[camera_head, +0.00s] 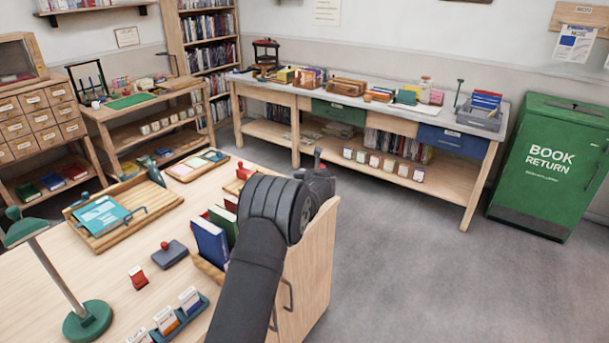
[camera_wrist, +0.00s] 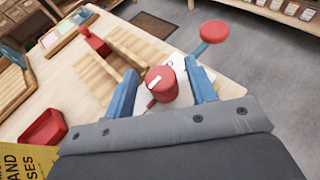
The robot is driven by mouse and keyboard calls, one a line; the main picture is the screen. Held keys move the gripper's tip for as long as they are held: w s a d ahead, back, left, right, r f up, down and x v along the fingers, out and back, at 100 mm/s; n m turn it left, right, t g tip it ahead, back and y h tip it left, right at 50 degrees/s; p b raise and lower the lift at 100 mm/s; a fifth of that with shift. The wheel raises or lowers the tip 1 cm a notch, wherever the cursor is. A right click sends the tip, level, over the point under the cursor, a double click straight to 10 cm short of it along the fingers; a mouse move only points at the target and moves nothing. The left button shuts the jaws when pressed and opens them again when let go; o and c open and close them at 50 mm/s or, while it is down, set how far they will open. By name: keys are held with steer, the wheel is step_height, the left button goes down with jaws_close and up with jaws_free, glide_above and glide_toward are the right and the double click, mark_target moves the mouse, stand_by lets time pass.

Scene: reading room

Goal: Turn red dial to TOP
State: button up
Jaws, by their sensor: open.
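The red dial (camera_wrist: 163,80) shows in the wrist view, a round red knob with a white mark on its top. It stands on a pale plate (camera_wrist: 180,112) whose markings I cannot read. My gripper (camera_wrist: 162,70) is open, with one blue finger on each side of the dial. I cannot tell whether either finger touches it. In the head view my arm covers the dial, and my gripper (camera_head: 318,180) shows only as a dark shape at the desk's far right end, its fingertips hidden.
A red round knob on a blue stem (camera_wrist: 213,32) rises just beyond the right finger. A red-handled stamp (camera_wrist: 93,42) and a wooden rack (camera_wrist: 135,42) lie to the left. Blue and green books (camera_head: 210,243) stand beside my arm. Floor is open to the right.

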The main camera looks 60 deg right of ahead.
steer(key=shift+w+d+f, duration=0.1)
steer(key=shift+w+d, duration=0.15)
steer(key=shift+w, duration=0.05)
steer(key=c, duration=1)
stand_by(0.5)
steer(key=o, duration=1)
steer(key=shift+s, duration=0.1)
steer(key=v, duration=1.7)
steer(key=shift+a, duration=0.15)
